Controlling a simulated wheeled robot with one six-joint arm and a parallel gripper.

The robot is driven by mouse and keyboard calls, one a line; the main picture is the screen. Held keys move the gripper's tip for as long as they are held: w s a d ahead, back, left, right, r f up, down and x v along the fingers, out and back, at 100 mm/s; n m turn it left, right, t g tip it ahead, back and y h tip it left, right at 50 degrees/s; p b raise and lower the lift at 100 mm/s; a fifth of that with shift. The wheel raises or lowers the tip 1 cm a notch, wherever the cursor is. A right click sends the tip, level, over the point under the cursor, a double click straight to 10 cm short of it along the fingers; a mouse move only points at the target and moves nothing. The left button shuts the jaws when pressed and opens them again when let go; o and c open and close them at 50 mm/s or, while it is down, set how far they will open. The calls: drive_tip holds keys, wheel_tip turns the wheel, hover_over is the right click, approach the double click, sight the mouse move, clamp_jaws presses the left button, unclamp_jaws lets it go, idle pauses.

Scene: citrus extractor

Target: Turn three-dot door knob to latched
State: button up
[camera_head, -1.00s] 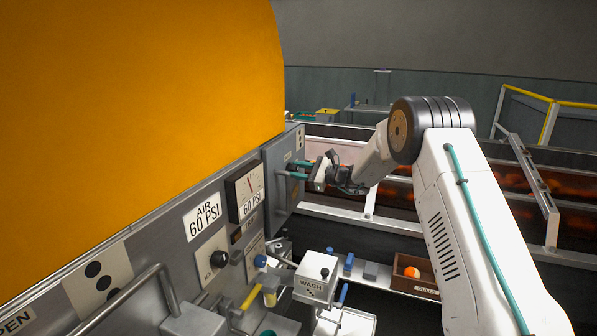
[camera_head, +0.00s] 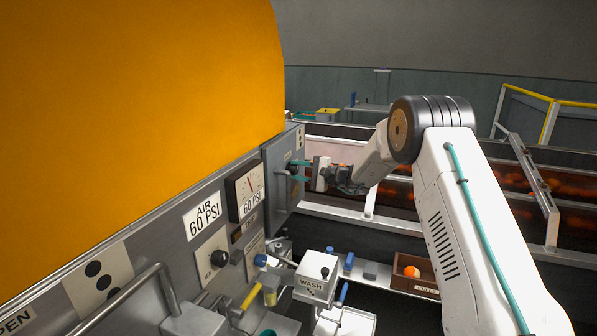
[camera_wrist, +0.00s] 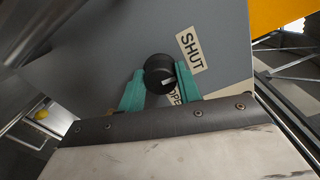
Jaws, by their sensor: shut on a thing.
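The black round knob (camera_wrist: 159,73) with a white pointer mark sits on a grey panel in the wrist view. My gripper (camera_wrist: 160,90) is shut on it, one teal finger at each side. The pointer faces right and slightly down, roughly between the two labels. In the head view my gripper (camera_head: 301,170) is at the grey panel (camera_head: 280,192) beyond the gauge. A plate with three black dots (camera_head: 117,261) is at lower left.
A pressure gauge (camera_head: 249,192) and a small selector knob (camera_head: 219,258) are on the machine front. A "WASH" box (camera_head: 317,267) with levers stands below. A bin (camera_head: 425,266) holds an orange fruit. A conveyor (camera_head: 400,200) runs behind my arm.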

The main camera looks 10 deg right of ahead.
drive_tip(key=shift+n, duration=0.6)
drive_tip(key=o, duration=1)
drive_tip(key=shift+s+d, duration=0.1)
drive_tip(key=v, duration=0.7)
drive_tip(key=shift+s+d, duration=0.2)
drive_tip(key=shift+d, duration=0.05)
